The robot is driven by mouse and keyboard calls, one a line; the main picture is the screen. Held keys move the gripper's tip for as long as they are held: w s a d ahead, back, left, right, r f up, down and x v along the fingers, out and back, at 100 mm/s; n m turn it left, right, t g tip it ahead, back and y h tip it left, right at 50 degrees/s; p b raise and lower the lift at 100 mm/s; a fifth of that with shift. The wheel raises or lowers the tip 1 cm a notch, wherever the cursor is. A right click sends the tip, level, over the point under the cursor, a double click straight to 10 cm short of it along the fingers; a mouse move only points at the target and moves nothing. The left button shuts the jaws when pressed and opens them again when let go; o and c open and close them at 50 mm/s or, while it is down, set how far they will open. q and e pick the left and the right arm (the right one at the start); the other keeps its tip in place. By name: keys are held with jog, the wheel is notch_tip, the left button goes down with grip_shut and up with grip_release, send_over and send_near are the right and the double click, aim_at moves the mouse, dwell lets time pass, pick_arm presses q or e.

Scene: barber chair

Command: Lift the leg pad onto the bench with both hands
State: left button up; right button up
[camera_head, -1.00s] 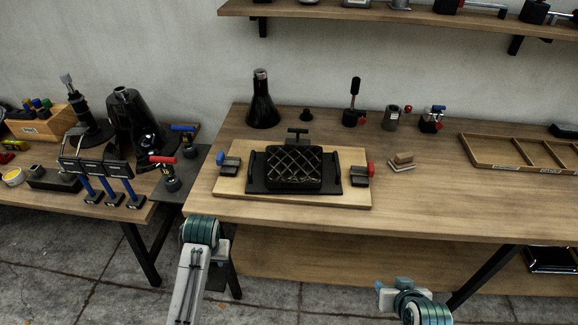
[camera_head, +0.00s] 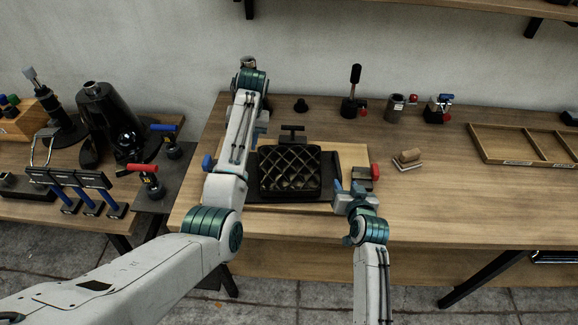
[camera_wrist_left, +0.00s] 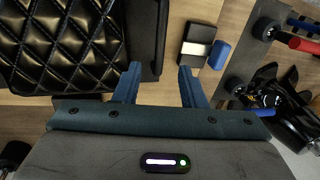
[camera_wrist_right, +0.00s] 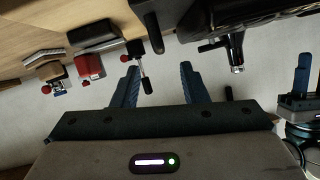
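The leg pad (camera_head: 289,170) is black, quilted in a diamond pattern, and lies flat on a dark tray-like base over a pale board on the workbench. In the left wrist view its quilted top (camera_wrist_left: 60,40) fills the upper left. My left gripper (camera_wrist_left: 158,75) is open; the black side bar (camera_wrist_left: 146,40) appears between or below its fingers, with no visible grip. My right gripper (camera_head: 348,187) is at the base's right edge, open and apparently empty in the right wrist view (camera_wrist_right: 158,70).
A red-handled clamp block (camera_head: 367,174) stands close to my right gripper. A small brush-like block (camera_head: 408,159) and a wooden divided tray (camera_head: 482,144) lie to the right. Small tools (camera_head: 354,100) line the bench's back. A side table with blue-handled tools (camera_head: 88,200) stands left.

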aim_at(337, 170)
jog(key=shift+s+r, duration=0.25)
jog(key=shift+s, duration=0.15)
pick_arm(q)
jog(key=f, duration=0.3)
jog(key=a+f, duration=0.1)
jog(key=f, duration=0.3)
jog(key=a+f, duration=0.1)
jog(key=f, duration=0.2)
jog(key=shift+a+f, duration=0.1)
jog(key=shift+f, duration=0.3)
pick_arm(e)
jog(key=x, duration=1.2)
jog(key=shift+d+f, duration=0.1)
jog(key=shift+d, duration=0.05)
pick_arm(q)
jog(key=shift+s, duration=0.1)
pick_arm(e)
jog(key=shift+s, duration=0.1)
pick_arm(q)
jog(key=shift+r, duration=0.1)
jog(key=shift+c, duration=0.3)
pick_arm(e)
jog(key=shift+s, duration=0.1)
jog(key=shift+c, duration=0.2)
pick_arm(q)
grip_shut()
pick_arm(e)
grip_shut()
